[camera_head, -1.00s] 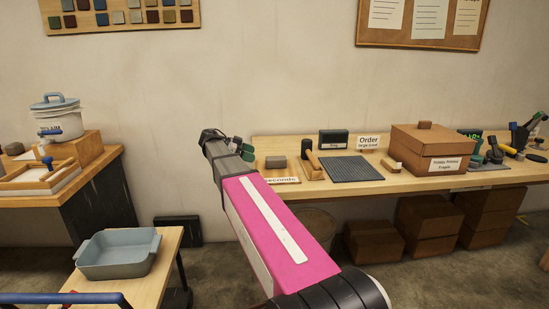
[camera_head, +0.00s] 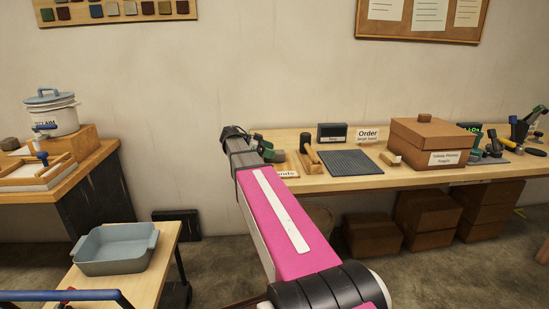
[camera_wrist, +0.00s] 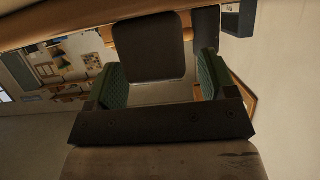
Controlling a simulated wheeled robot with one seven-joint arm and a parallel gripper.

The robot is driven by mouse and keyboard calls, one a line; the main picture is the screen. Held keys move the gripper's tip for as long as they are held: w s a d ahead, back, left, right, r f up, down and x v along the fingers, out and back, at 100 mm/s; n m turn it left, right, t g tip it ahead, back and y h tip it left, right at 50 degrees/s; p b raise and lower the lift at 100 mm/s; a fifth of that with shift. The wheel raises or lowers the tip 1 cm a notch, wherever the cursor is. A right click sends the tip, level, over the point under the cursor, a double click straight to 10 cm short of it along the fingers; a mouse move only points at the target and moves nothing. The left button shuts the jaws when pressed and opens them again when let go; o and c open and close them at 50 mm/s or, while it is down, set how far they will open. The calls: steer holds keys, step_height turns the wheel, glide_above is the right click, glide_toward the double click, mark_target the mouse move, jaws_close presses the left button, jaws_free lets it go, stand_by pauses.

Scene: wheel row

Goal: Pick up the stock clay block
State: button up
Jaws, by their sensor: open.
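A grey-brown block with rounded corners (camera_wrist: 150,45) fills the upper middle of the wrist view. I take it for a clay block, but no label on it shows. My gripper (camera_wrist: 161,82) is open, with its green pads to the left and right of the block's near end. A gap shows beside each pad, and I cannot tell how deep the block lies between them. In the head view my gripper (camera_head: 270,150) is over the left end of the back workbench (camera_head: 420,180), and it mostly hides the block there.
A wooden tool (camera_head: 310,155), a dark mat (camera_head: 350,163) and a lidded brown box (camera_head: 428,143) stand to the right of my gripper. A small dark display (camera_head: 332,132) and an Order sign (camera_head: 367,134) are behind. Another small block (camera_head: 10,144) lies on the left table.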

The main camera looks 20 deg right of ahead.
steer(key=shift+x, duration=0.8)
steer(key=c, duration=1.2)
steer(key=shift+c, duration=0.2)
steer(key=shift+r, duration=0.1)
